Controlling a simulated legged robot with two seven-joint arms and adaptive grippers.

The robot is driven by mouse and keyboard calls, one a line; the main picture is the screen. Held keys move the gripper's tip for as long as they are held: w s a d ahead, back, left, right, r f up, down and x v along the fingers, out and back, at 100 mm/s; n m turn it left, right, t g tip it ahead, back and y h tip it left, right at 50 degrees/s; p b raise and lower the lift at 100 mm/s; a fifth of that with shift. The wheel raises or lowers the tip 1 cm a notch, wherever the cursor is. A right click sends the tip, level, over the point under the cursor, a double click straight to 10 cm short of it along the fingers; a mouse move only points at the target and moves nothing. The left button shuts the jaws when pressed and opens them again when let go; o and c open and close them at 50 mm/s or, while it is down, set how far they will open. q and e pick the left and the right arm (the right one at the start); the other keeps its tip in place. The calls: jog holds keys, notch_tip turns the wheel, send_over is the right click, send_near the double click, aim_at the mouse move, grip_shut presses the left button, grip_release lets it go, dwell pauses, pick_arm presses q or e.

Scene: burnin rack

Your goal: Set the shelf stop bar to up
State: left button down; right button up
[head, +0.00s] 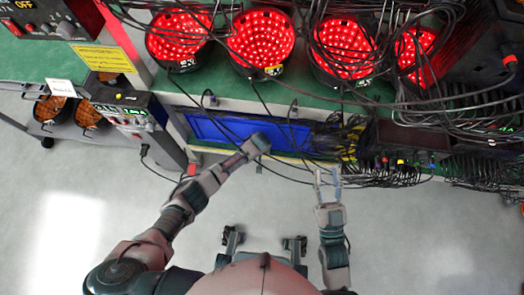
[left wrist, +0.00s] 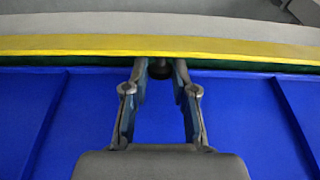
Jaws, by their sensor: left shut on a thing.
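The shelf stop bar appears as a yellow strip (left wrist: 80,45) across the top of the left wrist view, along the edge of a blue surface (left wrist: 160,100). In the head view it is a thin pale-yellow line (head: 295,158) at the rack's front edge. A small dark knob (left wrist: 160,70) sits at the bar's edge. My left gripper (left wrist: 160,69) is shut on this knob, with one finger on each side. In the head view the left gripper (head: 262,143) reaches over the blue shelf (head: 215,128). My right gripper (head: 328,178) is open and empty, in front of the rack.
Several red-lit round lamps (head: 261,42) stand on the green shelf top, with many loose black cables (head: 455,100) around them. A bundle of cables hangs near the right gripper. A control box (head: 125,105) stands at the left. The grey floor (head: 420,240) in front is clear.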

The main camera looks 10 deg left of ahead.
pick_arm(q)
jog(key=shift+s+d, duration=0.1)
jog(key=shift+d, duration=0.05)
jog(key=c, duration=1.4)
grip_release()
jog(key=o, duration=0.4)
jog(key=shift+a, duration=0.25)
jog(key=shift+o, duration=0.2)
jog(key=shift+d+r, duration=0.15)
jog(key=shift+r, duration=0.1)
jog(key=v, duration=1.1)
jog(key=shift+s+r, duration=0.1)
jog(key=shift+s, duration=0.05)
